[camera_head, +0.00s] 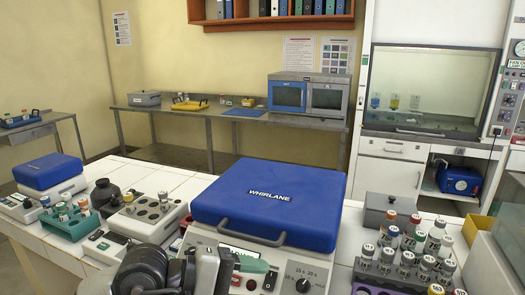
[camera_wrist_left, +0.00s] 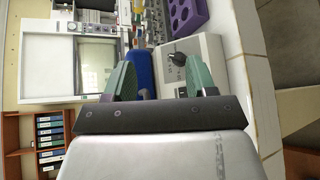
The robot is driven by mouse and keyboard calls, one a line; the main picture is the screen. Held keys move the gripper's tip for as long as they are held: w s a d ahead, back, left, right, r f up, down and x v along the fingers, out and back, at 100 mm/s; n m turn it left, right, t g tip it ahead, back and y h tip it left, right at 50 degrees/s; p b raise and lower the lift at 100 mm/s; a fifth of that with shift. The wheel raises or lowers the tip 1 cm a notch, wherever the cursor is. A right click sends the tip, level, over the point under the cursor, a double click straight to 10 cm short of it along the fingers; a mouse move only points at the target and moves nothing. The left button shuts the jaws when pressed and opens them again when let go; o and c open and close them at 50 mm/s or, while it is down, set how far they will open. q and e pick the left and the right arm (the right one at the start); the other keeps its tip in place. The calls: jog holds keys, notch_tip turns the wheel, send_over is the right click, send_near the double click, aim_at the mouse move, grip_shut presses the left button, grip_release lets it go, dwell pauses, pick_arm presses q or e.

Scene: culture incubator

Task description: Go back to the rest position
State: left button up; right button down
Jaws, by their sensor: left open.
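My left gripper (camera_head: 258,266) is low in the head view, in front of the machine with the closed blue lid (camera_head: 268,200) marked WHIRLANE. One green finger shows clearly there, over the machine's pale front panel (camera_head: 325,270). In the left wrist view the two green fingers of my left gripper (camera_wrist_left: 159,78) stand wide apart with nothing between them. The blue lid (camera_wrist_left: 140,70) and the black knob (camera_wrist_left: 178,59) show beyond the fingers. I cannot tell whether the gripper touches the machine. My right gripper is not in view.
A purple rack of capped bottles (camera_head: 372,282) stands right of the machine; a grey lidded box (camera_head: 388,210) is behind it. A tube block (camera_head: 148,216) and a green rack (camera_head: 70,222) stand to the left. White tiled worktop (camera_head: 165,176) is bare behind them.

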pick_arm(q)
notch_tip(320, 180, up, 5)
jog(key=s+d+n+t+h, duration=0.1)
jog(key=s+d+n+h, duration=0.15)
jog(key=n+h, duration=0.45)
jog(key=w+a+r+n+t+y, duration=0.15)
jog(key=a+n+t, duration=0.35)
jog(key=n+t, duration=0.85)
jog(key=w+a+f+n+y, duration=0.1)
jog(key=a+f+n+y, duration=0.55)
jog(key=n+y, duration=0.6)
jog(key=w+a+f+n+y, duration=0.1)
jog(key=a+f+n+y, duration=0.6)
jog(key=n, duration=1.1)
jog(key=s+a+f+n+g, duration=0.2)
jog(key=s+f+n+g, duration=1.15)
jog(key=s+f, duration=0.7)
notch_tip(320, 180, down, 23)
jog(key=m+g+p, duration=0.1)
jog(key=g+p, duration=0.1)
jog(key=p, duration=0.1)
jog(key=s+a+f+g+p, duration=0.1)
jog(key=s+a+f, duration=0.2)
jog(key=s+f, duration=1.1)
jog(key=shift+s+p, duration=0.35)
jog(key=shift+s, duration=0.65)
